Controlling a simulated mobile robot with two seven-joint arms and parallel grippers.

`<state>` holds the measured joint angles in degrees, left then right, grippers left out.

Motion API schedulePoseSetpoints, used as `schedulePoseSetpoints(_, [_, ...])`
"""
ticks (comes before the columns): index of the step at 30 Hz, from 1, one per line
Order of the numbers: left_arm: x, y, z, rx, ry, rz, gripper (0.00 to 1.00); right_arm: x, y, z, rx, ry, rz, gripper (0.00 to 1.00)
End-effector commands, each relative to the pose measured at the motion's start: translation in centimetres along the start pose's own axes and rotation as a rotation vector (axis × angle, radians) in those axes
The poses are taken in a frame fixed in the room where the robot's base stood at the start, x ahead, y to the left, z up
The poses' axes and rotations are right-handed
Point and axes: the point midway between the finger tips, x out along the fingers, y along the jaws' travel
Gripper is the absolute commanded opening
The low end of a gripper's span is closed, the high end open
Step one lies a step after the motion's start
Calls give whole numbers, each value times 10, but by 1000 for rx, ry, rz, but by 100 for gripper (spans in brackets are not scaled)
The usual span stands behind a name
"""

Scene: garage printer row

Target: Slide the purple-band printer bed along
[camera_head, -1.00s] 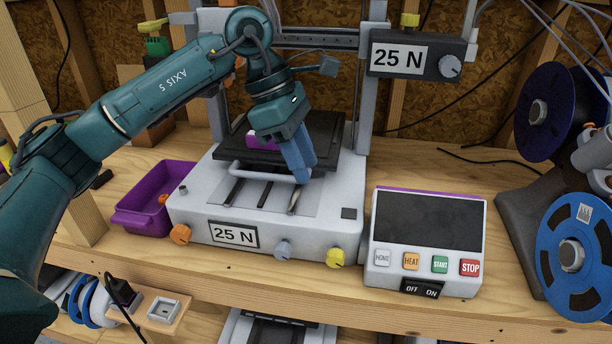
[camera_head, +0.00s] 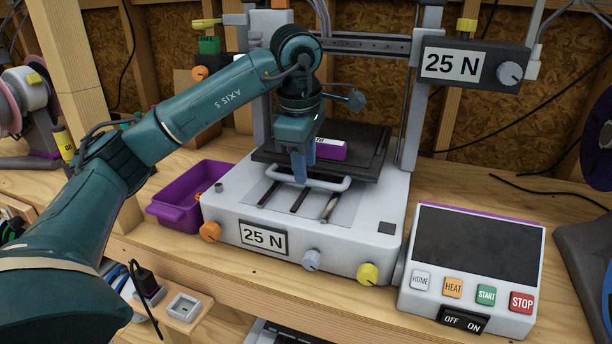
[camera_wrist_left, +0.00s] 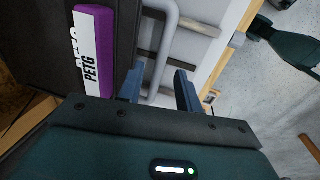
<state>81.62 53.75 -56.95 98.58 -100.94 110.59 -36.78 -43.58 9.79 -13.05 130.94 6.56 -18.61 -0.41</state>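The printer bed (camera_head: 368,165) is a dark plate with a pale handle (camera_head: 335,185) along its front, set toward the back of the white printer base (camera_head: 375,225). A purple block with a white PETG label (camera_head: 332,149) lies on the bed; it also shows in the left wrist view (camera_wrist_left: 95,50). My left gripper (camera_head: 299,178) points down at the left part of the handle. In the left wrist view its two blue fingers (camera_wrist_left: 160,82) are apart, with the handle bar (camera_wrist_left: 170,45) between them in the picture. I cannot tell whether they touch it. My right gripper is out of view.
A control box (camera_head: 475,250) with a purple top edge and several buttons stands right of the printer. A purple bin (camera_head: 180,208) is at its left. The rails (camera_head: 300,200) in front of the bed look clear. A "25 N" dial box (camera_head: 470,65) hangs above right.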

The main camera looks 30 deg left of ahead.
Motion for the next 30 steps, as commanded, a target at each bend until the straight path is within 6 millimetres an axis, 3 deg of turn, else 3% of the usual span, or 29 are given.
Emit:
schedulePoseSetpoints(6, [21, 0, 0, -1, -1, 0, 35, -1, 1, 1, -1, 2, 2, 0])
schedulePoseSetpoints(16, [24, 0, 0, 0, -1, 0, 35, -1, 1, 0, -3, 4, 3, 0])
schedulePoseSetpoints(30, [24, 0, 0, 0, -2, 0, 0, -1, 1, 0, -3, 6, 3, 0])
